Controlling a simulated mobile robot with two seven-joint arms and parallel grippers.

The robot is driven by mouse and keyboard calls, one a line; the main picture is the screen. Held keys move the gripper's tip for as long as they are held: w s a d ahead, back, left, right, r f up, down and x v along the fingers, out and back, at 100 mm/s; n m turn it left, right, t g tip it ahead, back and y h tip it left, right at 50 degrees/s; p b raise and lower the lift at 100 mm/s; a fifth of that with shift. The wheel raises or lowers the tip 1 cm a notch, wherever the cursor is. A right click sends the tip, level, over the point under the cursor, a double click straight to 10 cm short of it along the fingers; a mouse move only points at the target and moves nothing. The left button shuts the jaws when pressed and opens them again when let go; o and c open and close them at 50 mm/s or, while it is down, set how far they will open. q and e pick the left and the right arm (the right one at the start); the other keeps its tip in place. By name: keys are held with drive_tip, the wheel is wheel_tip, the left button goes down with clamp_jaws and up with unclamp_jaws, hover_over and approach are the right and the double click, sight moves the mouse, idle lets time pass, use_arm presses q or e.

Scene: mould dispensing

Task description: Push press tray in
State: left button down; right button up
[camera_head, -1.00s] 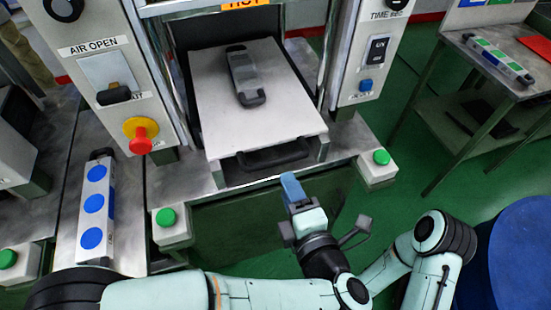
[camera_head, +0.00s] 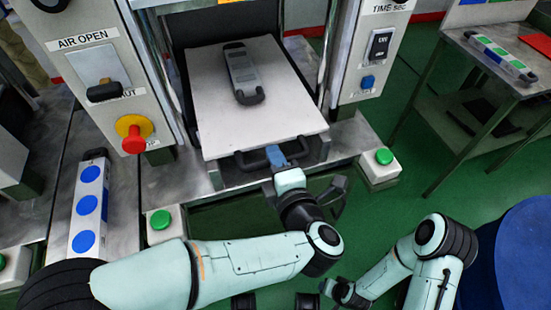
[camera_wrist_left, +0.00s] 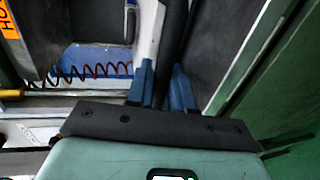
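The press tray (camera_head: 285,110) is a light grey plate that sticks out of the press toward me. A dark grey mould (camera_head: 244,75) lies on it. A black handle (camera_head: 300,150) is on the tray's front face. My left gripper (camera_head: 275,160) is at the middle of this handle, its blue fingers touching or very close to it.
The press has side panels with a red stop knob (camera_head: 133,140) on the left and a blue button (camera_head: 367,82) on the right. Green buttons (camera_head: 160,220) (camera_head: 384,156) flank the tray. A blue-dotted mould (camera_head: 90,203) lies left. A side table (camera_head: 500,75) stands right. A blue round object (camera_head: 520,260) is lower right.

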sight(269, 144)
use_arm(q)
drive_tip(key=shift+r+p+x, duration=0.2)
drive_tip(key=shift+r+x, duration=0.05)
drive_tip(key=shift+x, duration=0.85)
drive_tip(key=shift+r+p+x, duration=0.15)
drive_tip(key=shift+r+x, duration=0.05)
drive_tip(key=shift+x, duration=0.85)
drive_tip(key=shift+r, duration=0.1)
use_arm(e)
drive_tip(key=shift+w+a+r, duration=0.15)
drive_tip(key=shift+w+r, duration=0.2)
drive_tip(key=shift+r, duration=0.25)
use_arm(q)
drive_tip(key=c, duration=1.1)
unclamp_jaws()
drive_tip(key=shift+w, duration=0.1)
drive_tip(key=shift+c, duration=0.2)
drive_tip(key=shift+w, duration=0.1)
drive_tip(key=p+v, duration=0.2)
drive_tip(key=v, duration=1.1)
drive_tip(key=shift+s, duration=0.2)
use_arm(e)
drive_tip(key=shift+g+y, duration=0.3)
drive_tip(key=shift+g, duration=0.1)
drive_tip(key=s, duration=0.1)
drive_tip(key=s+a+r, duration=0.2)
drive_tip(key=shift+s+r, duration=0.2)
drive_tip(key=shift+s, duration=0.1)
